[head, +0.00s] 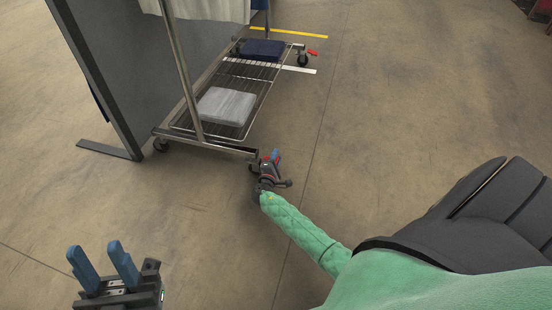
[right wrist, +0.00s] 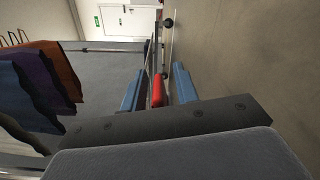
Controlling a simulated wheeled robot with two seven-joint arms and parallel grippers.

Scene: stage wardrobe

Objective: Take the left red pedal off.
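A red pedal (right wrist: 158,92) shows between the blue fingers of my right gripper (right wrist: 160,88) in the right wrist view. The fingers are apart, with a narrow gap on each side of the pedal. In the head view my right gripper (head: 273,160) is at the near right corner of the wheeled rack (head: 222,146), and only a bit of red shows beside its fingers. Another red pedal (head: 312,52) sticks out at the rack's far right castor (head: 303,60). My left gripper (head: 104,268) is open and empty at the lower left, away from the rack.
The rack's wire shelf holds a grey folded cloth (head: 227,106) and a dark blue one (head: 262,49). A grey panel (head: 125,60) with a floor foot (head: 108,150) stands left of the rack. Yellow tape (head: 300,33) and white tape mark the floor. Floor to the right is clear.

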